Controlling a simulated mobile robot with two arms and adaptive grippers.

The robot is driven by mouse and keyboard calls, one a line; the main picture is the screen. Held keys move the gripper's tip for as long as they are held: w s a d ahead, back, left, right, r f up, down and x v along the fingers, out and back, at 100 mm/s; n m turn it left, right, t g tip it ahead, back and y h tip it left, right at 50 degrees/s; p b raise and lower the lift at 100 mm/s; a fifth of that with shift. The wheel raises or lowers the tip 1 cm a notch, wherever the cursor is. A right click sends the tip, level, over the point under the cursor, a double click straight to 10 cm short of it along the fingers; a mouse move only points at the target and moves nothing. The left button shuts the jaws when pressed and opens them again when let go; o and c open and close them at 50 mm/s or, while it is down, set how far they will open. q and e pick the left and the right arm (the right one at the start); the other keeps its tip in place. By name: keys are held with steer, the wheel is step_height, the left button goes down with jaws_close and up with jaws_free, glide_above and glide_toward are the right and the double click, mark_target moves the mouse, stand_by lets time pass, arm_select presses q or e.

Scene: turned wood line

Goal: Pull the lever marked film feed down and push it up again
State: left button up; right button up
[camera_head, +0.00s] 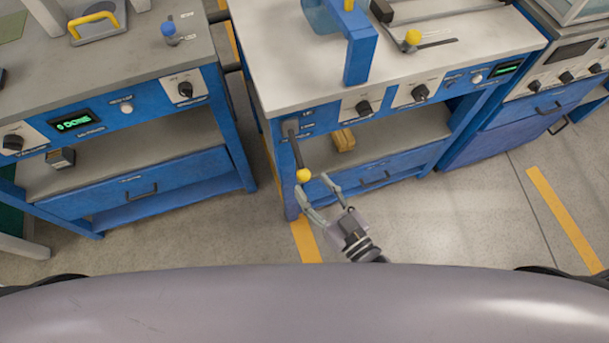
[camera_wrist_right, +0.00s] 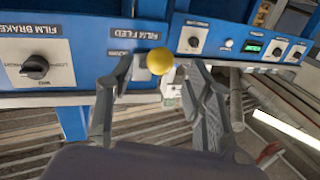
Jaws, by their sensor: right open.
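The film feed lever (camera_head: 298,152) is a dark rod with a yellow ball (camera_head: 303,175) at its end. It comes out of a plate at the left end of the middle bench's blue front and slants down in the head view. The film feed label (camera_wrist_right: 138,33) shows in the right wrist view, with the yellow ball (camera_wrist_right: 160,61) between the spread fingers. My right gripper (camera_head: 313,184) is open, its fingertips close around the ball. I cannot tell whether they touch it. My left gripper is not in view.
A film brake knob (camera_wrist_right: 35,67) sits beside the lever plate. The middle bench (camera_head: 290,60) carries a blue stand (camera_head: 360,50) and another yellow-balled lever (camera_head: 413,37). A wooden block (camera_head: 343,139) lies on its shelf. The left bench (camera_head: 150,65) stands across a gap.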

mark_target(304, 176)
steer(key=shift+b+x, duration=0.4)
steer(key=shift+x, duration=1.85)
jaws_close()
